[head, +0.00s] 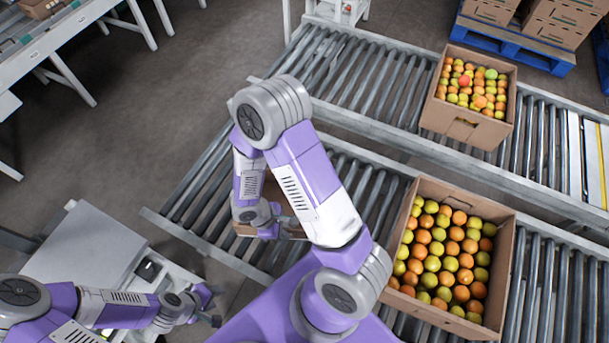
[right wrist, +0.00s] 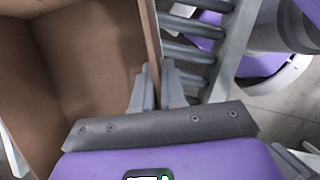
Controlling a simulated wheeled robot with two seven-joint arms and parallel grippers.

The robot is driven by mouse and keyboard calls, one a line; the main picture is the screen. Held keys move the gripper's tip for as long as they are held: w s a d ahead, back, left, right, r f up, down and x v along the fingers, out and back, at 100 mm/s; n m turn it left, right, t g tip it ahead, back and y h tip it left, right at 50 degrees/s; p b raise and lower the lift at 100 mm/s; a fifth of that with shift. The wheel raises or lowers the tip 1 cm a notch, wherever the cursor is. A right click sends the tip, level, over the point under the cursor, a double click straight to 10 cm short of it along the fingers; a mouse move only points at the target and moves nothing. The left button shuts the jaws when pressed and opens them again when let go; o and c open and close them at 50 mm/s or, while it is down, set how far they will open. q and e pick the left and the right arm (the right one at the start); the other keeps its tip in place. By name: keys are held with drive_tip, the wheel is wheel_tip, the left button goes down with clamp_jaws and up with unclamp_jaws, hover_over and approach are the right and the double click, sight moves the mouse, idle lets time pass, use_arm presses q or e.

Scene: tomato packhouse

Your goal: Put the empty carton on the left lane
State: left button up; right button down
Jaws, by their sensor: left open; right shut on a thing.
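The empty brown carton (right wrist: 95,60) fills the left of the right wrist view, its bare inside showing. In the head view my right arm hides most of the carton (head: 243,230), which is over the left part of the near roller lane (head: 205,215). I cannot tell whether it touches the rollers. My right gripper (right wrist: 155,88) is shut on the carton's wall, one finger on each side. My left gripper (head: 211,305) is open and empty, low at the left, apart from the carton. The far roller lane (head: 345,70) runs parallel behind the near one.
A fruit-filled carton (head: 404,232) stands on the near lane to the right. Another fruit-filled carton (head: 465,127) stands on the far lane. A grey-white bench (head: 85,240) is at the lower left. The far lane's left stretch is clear.

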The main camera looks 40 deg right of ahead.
wheel_tip(320, 180, down, 10)
drive_tip(key=b, duration=0.4)
drive_tip(key=shift+r, duration=0.1)
drive_tip(key=shift+f, duration=0.2)
drive_tip(key=c, duration=1.2)
unclamp_jaws()
drive_tip(key=shift+r, duration=0.1)
drive_tip(key=shift+r, duration=0.1)
